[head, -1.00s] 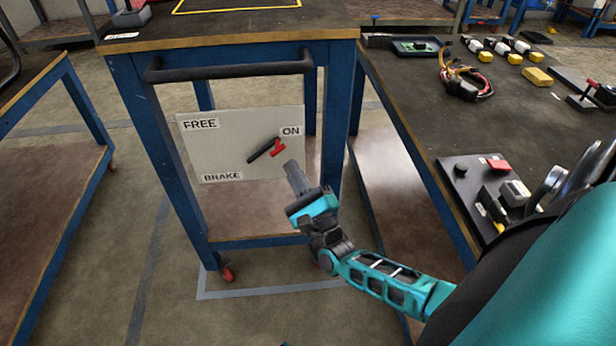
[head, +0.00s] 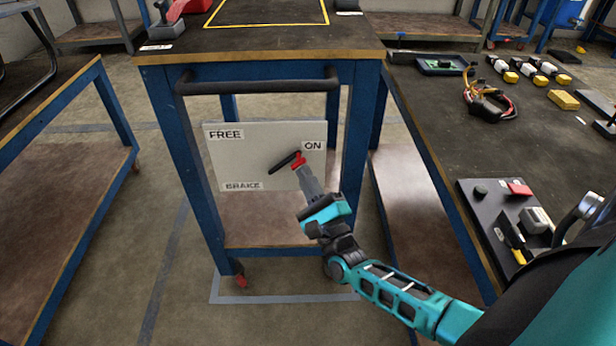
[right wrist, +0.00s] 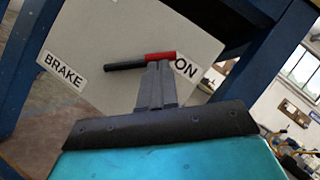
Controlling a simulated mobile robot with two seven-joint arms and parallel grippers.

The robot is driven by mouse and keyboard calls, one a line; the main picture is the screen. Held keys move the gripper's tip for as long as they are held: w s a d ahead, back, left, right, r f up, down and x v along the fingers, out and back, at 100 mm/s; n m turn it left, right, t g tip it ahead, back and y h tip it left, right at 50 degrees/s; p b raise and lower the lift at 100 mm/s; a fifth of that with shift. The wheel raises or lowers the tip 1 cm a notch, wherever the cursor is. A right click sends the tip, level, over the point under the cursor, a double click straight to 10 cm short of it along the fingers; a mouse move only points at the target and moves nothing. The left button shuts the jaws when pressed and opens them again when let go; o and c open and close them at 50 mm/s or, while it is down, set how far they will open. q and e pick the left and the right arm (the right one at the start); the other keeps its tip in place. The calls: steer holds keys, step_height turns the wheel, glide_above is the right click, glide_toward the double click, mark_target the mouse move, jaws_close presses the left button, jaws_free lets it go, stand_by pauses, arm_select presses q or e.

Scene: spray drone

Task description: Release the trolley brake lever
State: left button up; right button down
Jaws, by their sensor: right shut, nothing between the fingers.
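The trolley (head: 262,56) has a light panel (head: 240,160) on its near side, marked FREE at upper left, ON at upper right and BRAKE at lower left. The brake lever (head: 284,163) has a black shaft and a red end that points up toward ON. My right gripper (head: 302,168) is shut and empty, its tips at the red end in the head view. In the right wrist view the shut fingers (right wrist: 157,68) overlap the lever's red end (right wrist: 158,56); I cannot tell whether they touch it. My left gripper is not in view.
A black push handle (head: 258,84) runs above the panel. A workbench (head: 440,130) with wiring, yellow blocks and a switch plate stands on the right, close to my right arm. Another table (head: 60,90) stands on the left.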

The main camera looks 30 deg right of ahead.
mark_target(286, 160)
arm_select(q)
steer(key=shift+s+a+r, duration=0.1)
arm_select(e)
steer(key=shift+r, duration=0.25)
steer(key=n+p, duration=0.1)
steer(key=r+n+y+p, duration=0.1)
steer(key=shift+w+a+r+p, duration=0.15)
steer(key=shift+a+p, duration=0.1)
steer(key=shift+p, duration=0.1)
arm_select(q)
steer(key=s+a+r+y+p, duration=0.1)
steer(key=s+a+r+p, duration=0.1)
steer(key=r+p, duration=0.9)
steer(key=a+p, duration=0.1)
steer(key=p, duration=0.3)
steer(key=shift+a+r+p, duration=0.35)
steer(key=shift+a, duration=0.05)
arm_select(e)
steer(key=w+a+r+n+g+y, duration=0.2)
steer(key=w+a+r+n+g, duration=0.2)
steer(key=n, duration=0.6)
steer(key=a+g, duration=0.2)
steer(key=a, duration=0.1)
steer(key=shift+w, duration=0.2)
steer(key=shift+a, duration=0.15)
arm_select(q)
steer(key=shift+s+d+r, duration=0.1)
